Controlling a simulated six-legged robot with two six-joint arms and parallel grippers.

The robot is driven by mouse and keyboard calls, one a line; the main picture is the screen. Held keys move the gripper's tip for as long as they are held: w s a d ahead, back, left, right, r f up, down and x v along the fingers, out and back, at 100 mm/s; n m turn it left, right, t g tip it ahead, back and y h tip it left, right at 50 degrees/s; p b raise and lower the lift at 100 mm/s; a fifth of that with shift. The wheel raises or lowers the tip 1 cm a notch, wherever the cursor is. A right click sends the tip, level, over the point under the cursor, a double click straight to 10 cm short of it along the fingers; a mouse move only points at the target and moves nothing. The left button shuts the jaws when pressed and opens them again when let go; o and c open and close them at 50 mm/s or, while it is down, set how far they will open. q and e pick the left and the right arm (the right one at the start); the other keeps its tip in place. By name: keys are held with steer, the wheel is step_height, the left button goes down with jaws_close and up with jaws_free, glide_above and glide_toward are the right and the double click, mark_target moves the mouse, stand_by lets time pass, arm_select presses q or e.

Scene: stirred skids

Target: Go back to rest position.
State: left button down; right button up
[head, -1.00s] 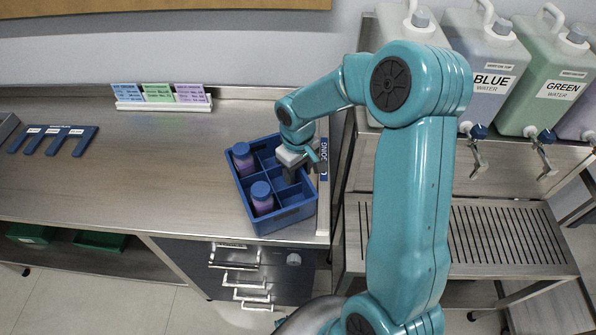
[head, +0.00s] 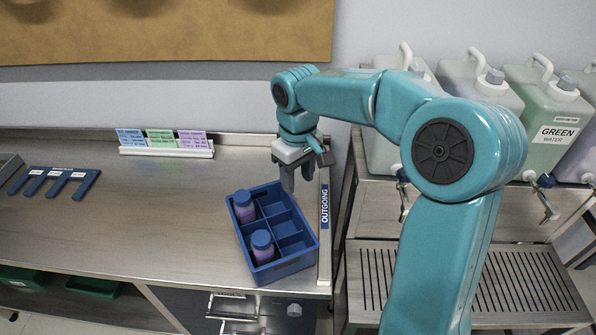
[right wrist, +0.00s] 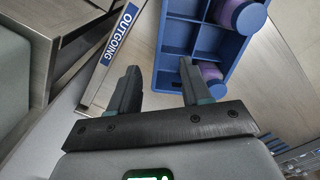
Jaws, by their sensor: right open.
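My right gripper (head: 296,178) is open and empty, above the back right part of the blue divided crate (head: 283,271) in the head view. Two purple bottles with blue caps stand in the crate's left compartments: a rear bottle (head: 244,207) and a front bottle (head: 262,247). The other compartments that I can see are empty. My left gripper is not in view.
An "OUTGOING" strip (head: 325,207) runs along the counter's right edge. Water jugs (head: 549,112) with taps stand on a shelf above a slatted rack (head: 470,280). Coloured cards (head: 162,137) stand at the back. A blue slotted holder (head: 55,183) lies left. The middle counter is clear.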

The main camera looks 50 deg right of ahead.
steer(key=shift+r, duration=0.55)
